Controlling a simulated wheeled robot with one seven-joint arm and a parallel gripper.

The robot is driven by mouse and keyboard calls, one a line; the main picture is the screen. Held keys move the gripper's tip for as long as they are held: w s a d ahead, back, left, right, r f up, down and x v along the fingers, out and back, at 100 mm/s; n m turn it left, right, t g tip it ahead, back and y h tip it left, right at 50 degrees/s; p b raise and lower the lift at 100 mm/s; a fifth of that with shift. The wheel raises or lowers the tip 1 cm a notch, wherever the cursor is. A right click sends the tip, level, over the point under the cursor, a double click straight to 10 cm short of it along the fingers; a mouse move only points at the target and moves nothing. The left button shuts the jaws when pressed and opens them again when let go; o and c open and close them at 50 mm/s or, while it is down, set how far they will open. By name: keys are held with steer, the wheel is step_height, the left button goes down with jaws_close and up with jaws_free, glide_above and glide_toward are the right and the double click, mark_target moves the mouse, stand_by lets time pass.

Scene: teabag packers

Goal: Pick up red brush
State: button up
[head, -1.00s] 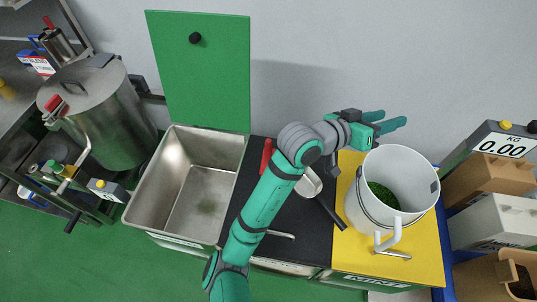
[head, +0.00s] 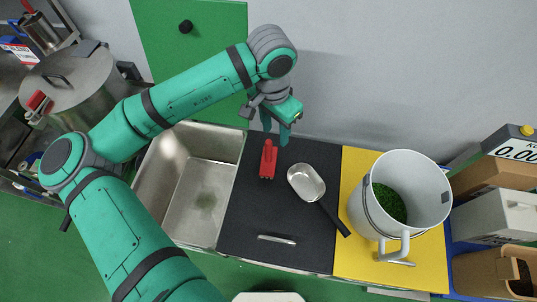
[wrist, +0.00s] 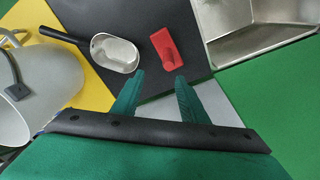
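The red brush (head: 268,160) lies on the black counter top, between the sink and the metal scoop. It also shows in the wrist view (wrist: 165,48), beyond my fingertips and slightly right of the gap between them. My gripper (head: 276,138) is at the back edge of the black top, just behind and above the brush, with its fingers pointing down. In the wrist view its two green fingers (wrist: 159,78) stand apart with nothing between them. The gripper is open and empty, and apart from the brush.
A metal scoop (head: 306,182) with a black handle lies right of the brush. A white pot (head: 415,178) with green contents stands on the yellow top (head: 352,250). A steel sink (head: 170,190) is at left.

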mark_target(269, 151)
steer(key=shift+a, duration=0.7)
steer(key=shift+a+f+y, duration=0.2)
steer(key=shift+a+y, duration=0.05)
steer(key=shift+y, duration=0.05)
step_height(269, 151, down, 10)
steer(key=shift+f, duration=0.15)
steer(key=shift+d, duration=0.1)
jaws_close()
